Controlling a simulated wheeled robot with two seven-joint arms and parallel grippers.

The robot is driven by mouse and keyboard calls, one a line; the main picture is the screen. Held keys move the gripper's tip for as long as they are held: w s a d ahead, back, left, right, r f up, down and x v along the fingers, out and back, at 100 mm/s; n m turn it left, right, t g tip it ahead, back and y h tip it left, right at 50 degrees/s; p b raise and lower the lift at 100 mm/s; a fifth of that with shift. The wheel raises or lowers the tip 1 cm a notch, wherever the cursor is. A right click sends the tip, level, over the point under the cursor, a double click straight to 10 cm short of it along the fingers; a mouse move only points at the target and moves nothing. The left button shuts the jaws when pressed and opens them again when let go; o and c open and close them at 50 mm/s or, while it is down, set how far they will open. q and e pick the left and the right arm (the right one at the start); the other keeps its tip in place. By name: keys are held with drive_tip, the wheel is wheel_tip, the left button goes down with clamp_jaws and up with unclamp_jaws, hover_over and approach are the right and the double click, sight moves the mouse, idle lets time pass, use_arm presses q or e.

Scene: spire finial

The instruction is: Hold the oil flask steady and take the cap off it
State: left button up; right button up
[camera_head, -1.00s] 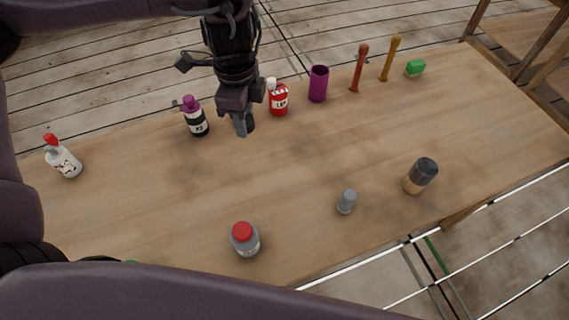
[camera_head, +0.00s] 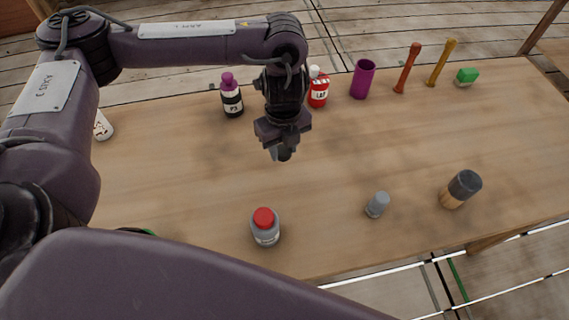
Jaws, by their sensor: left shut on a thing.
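No bottle is clearly marked as the oil flask. The candidates are a grey bottle with a red cap (camera_head: 266,229) near the front edge, a black bottle with a purple cap (camera_head: 232,98), a red bottle with a white cap (camera_head: 317,89) at the back, and a white bottle (camera_head: 103,127) mostly hidden behind my left arm. All seen caps are on. My left gripper (camera_head: 283,150) points down over the middle of the table, in front of the black and red bottles. It is shut on a small dark grey thing, too unclear to name. My right gripper is not in view.
A purple cup (camera_head: 363,79), a red-brown stick (camera_head: 407,68), a yellow stick (camera_head: 441,63) and a green block (camera_head: 466,77) line the back. A small grey container (camera_head: 377,205) and a black-topped jar (camera_head: 461,189) stand front right. The wooden table (camera_head: 190,180) is clear in the middle.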

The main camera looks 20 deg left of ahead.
sight(284, 170)
use_arm(q)
wheel_tip(284, 170, down, 7)
drive_tip(key=shift+r+b, duration=0.1)
drive_tip(key=shift+b, duration=0.7)
drive_tip(key=o, duration=1.1)
